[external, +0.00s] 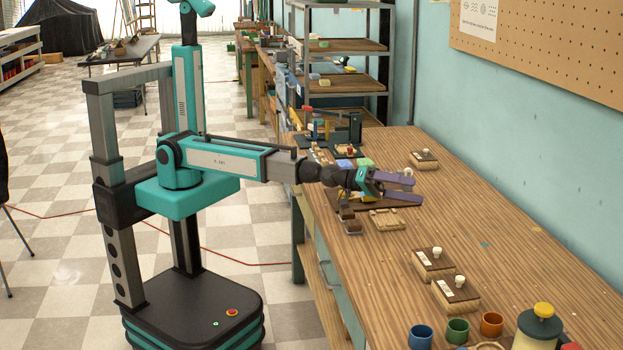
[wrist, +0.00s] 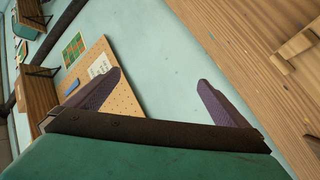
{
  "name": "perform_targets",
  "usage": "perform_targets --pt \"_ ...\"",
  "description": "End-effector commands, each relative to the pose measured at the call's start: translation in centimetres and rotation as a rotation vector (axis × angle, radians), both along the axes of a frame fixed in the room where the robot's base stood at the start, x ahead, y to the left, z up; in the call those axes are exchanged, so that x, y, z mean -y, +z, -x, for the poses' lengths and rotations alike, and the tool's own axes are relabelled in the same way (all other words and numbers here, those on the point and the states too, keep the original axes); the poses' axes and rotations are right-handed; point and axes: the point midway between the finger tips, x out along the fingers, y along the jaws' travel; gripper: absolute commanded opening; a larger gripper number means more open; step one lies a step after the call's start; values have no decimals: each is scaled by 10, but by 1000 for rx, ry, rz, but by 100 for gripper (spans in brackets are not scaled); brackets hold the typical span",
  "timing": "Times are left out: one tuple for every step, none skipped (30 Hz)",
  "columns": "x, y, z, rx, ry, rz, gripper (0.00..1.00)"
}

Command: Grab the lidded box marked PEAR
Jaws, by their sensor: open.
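Three lidded boxes with dark tops and white knobs stand on the wooden table. One box (external: 424,161) is toward the back near the wall. A second box (external: 433,264) and a third box (external: 456,295) stand close together nearer the front. White labels show on the front two, but the writing is too small to read, so I cannot tell which is marked PEAR. My gripper (external: 408,189) is open and empty above the table, left of the wall and between the back box and the front pair. Its purple fingers are spread in the wrist view (wrist: 160,80); no lidded box is identifiable there.
A shallow wooden tray (external: 387,219) lies below my gripper. Blue (external: 420,337), green (external: 457,331) and orange (external: 491,324) cups and a jar with a yellow knob (external: 539,327) stand at the front. The table's right middle is mostly clear. A pegboard (wrist: 113,95) hangs on the wall.

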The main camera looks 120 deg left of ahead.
Motion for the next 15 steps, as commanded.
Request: perform_targets --pt "-26 1 3 -12 29 -41 100" --pt "-39 0 5 -19 43 -66 100" --pt "-57 0 8 -31 61 -100 100" --pt "-69 -1 10 -39 75 -125 100" --pt "-82 -1 13 -50 90 -149 100" --pt "-100 -2 17 -62 109 -182 100" --pt "-112 -2 20 -72 123 -207 100" --pt "-125 -3 23 -84 137 -231 100" --pt "-141 -3 27 -98 155 -261 100" --pt "-154 -4 31 -109 169 -281 100" --pt "-166 -5 35 -121 181 -303 100" --pt "-182 -6 40 -138 198 -328 100" --pt "-193 -7 43 -150 210 -348 100" --pt "-206 -8 47 -162 222 -364 100" --pt "-221 -9 52 -179 238 -386 100"
